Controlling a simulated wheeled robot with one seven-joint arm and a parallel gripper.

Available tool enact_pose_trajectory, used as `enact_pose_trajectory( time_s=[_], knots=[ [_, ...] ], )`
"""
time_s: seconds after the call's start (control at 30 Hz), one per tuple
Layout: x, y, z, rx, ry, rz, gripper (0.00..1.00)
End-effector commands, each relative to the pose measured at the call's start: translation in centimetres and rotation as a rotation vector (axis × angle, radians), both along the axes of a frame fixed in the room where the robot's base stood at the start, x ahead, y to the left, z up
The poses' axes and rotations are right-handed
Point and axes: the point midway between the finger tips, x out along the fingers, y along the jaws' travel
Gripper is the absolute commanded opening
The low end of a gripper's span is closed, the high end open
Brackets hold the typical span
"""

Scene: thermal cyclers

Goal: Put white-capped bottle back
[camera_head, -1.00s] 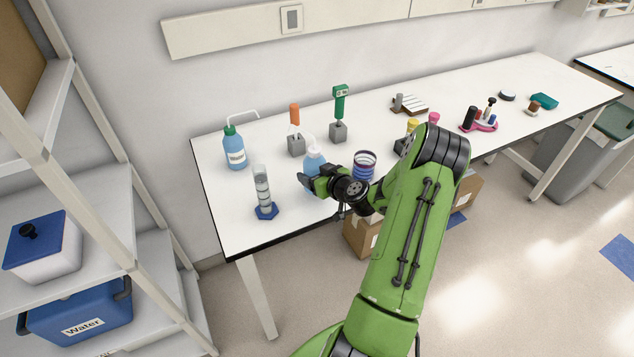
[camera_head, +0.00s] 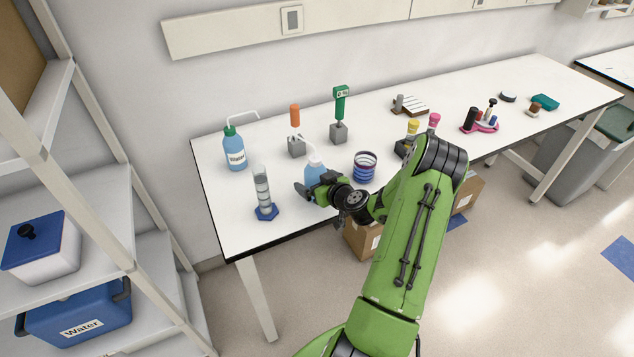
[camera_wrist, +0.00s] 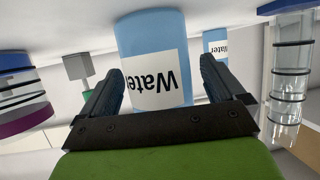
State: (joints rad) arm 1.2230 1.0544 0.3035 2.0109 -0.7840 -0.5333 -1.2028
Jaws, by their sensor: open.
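The white-capped bottle (camera_head: 314,171) is a blue bottle with a white top and spout. It stands upright on the white table, partly hidden behind my gripper (camera_head: 316,186). In the wrist view, which is upside down, the bottle (camera_wrist: 155,45) shows its "Water" label in front of my gripper (camera_wrist: 165,85). The two dark fingers are open, one on either side of it, with visible gaps. Its cap is out of the wrist view.
A green-capped water bottle (camera_head: 235,152) stands behind left. A graduated cylinder (camera_head: 262,190) is close on the left, and a stack of blue-striped rings (camera_head: 365,167) on the right. The table's front edge is close.

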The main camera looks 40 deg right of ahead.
Motion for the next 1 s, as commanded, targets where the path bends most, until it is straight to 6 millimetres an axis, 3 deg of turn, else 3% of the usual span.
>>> enact_pose_trajectory(
  time_s=[0.1, 0.5, 0.67, 0.77, 0.9, 1.0],
  knots=[
    [-0.1, 0.0, 0.6, 0.002, 0.000, -0.001, 0.96],
    [-9.4, 1.3, 4.0, 0.000, 0.001, -0.004, 0.96],
    [-10.7, 1.9, 4.9, -0.001, 0.002, 0.006, 0.96],
    [-9.6, 4.5, 5.9, -0.005, 0.041, 0.099, 0.96],
    [-7.6, 13.0, 8.1, -0.011, 0.221, 0.350, 0.96],
    [-8.3, 18.9, 9.9, -0.031, 0.395, 0.468, 0.96]
  ],
)
